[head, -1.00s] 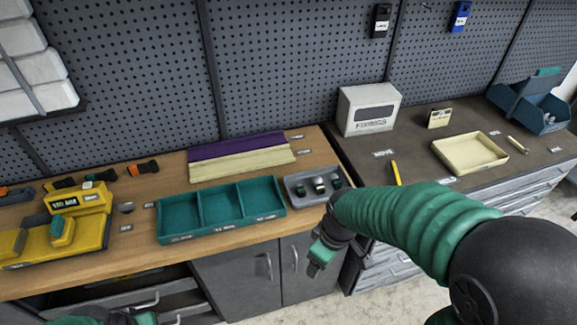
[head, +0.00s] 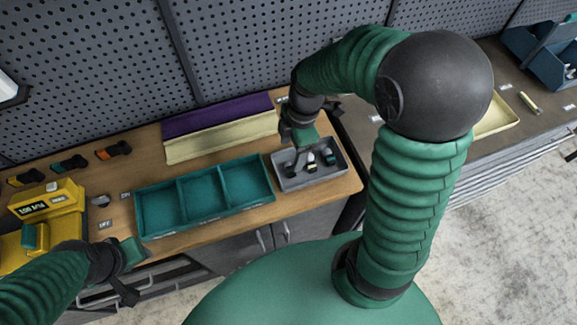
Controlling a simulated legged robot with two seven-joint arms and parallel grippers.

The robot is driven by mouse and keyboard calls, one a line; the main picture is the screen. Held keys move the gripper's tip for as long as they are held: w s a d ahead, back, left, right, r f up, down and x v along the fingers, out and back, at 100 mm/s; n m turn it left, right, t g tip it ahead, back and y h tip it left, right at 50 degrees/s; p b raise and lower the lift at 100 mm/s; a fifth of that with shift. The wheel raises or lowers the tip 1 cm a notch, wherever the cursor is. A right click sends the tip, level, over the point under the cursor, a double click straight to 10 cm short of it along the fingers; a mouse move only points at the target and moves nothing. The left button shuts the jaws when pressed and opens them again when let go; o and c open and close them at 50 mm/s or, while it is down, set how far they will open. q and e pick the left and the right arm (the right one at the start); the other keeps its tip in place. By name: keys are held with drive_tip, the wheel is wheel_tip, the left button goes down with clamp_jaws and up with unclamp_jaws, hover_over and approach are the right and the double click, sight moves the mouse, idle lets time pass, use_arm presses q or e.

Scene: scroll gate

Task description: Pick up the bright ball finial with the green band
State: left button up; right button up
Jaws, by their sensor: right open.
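The grey tray (head: 296,185) sits at the right end of the wooden bench and holds a few small finials. One finial with a pale yellowish band (head: 311,161) stands near the middle. Another finial, with pale and greenish parts (head: 328,157), is to its right. They are too small to tell surely which is the bright ball with the green band. My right gripper (head: 291,163) is open and points down over the tray's left part, hiding some of it. My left gripper (head: 129,272) is at the bench's front edge, left of the teal bin; its jaws are unclear.
A teal three-compartment bin (head: 205,211) is left of the tray, with purple cloth (head: 218,114) and cream cloth (head: 222,137) behind. A yellow device (head: 48,204) stands at the left. A second counter with a cream tray (head: 498,116) is at the right.

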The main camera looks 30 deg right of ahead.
hover_over(291, 167)
drive_tip(key=a, duration=0.1)
wheel_tip(291, 167, down, 4)
drive_tip(key=shift+a+f, duration=0.15)
drive_tip(key=shift+f, duration=0.05)
drive_tip(key=shift+w+d+f, duration=0.1)
drive_tip(key=shift+d+f, duration=0.25)
drive_tip(key=shift+f, duration=0.2)
drive_tip(key=shift+w+d+f, duration=0.1)
drive_tip(key=shift+d+f, duration=0.25)
drive_tip(key=shift+f, duration=0.2)
drive_tip(key=f, duration=0.4)
drive_tip(key=shift+s+d, duration=0.25)
drive_tip(key=shift+d, duration=0.15)
drive_tip(key=shift+a+f, duration=0.15)
drive_tip(key=shift+a, duration=0.1)
drive_tip(key=shift+w+a, duration=0.2)
drive_tip(key=shift+a, duration=0.5)
drive_tip(key=shift+c, duration=2.5)
drive_tip(key=shift+s+d, duration=0.15)
drive_tip(key=shift+d, duration=0.5)
drive_tip(key=c, duration=1)
use_arm(q)
drive_tip(key=shift+w+d+r, duration=0.1)
drive_tip(key=shift+w+d, duration=0.25)
use_arm(e)
drive_tip(key=shift+a, duration=0.15)
